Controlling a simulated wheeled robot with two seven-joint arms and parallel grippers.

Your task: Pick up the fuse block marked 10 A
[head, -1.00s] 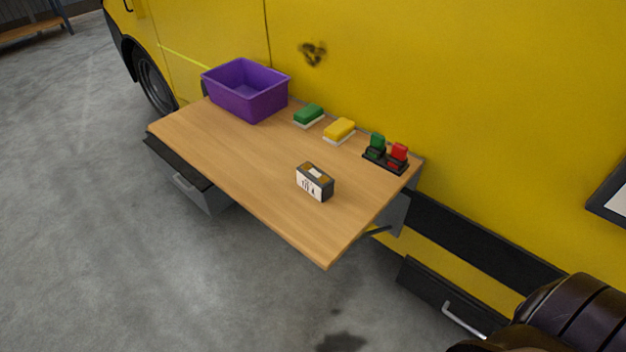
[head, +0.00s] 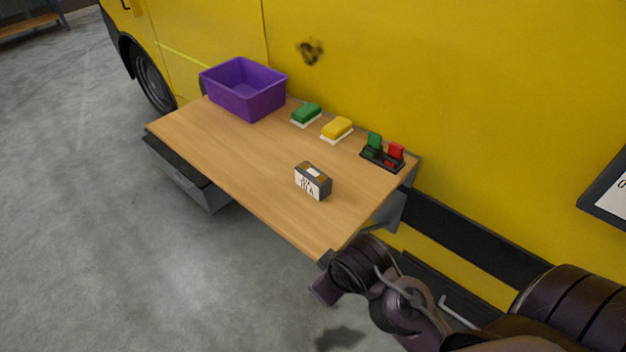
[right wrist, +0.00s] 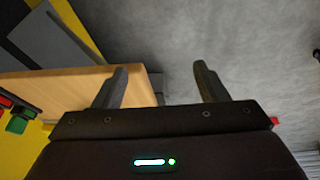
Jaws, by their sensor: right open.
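A small block (head: 313,181) with dark sides, a tan-and-white top and a white label stands on the wooden table, right of its middle. Dark marks show on the label, too small to read surely. A green block (head: 374,143) and a red block (head: 396,151) stand in a black holder (head: 381,162) near the table's back right corner; no marking is readable on them. My right gripper (right wrist: 160,85) is open and empty. In the head view my right arm reaches the table's front right corner, short of the labelled block. My left gripper is out of view.
A purple bin (head: 244,89) stands at the table's (head: 230,150) back left. A green sponge-like block (head: 306,113) and a yellow one (head: 338,128), both on white bases, lie along the back edge. The yellow vehicle side (head: 450,80) rises behind. The table's front left is clear.

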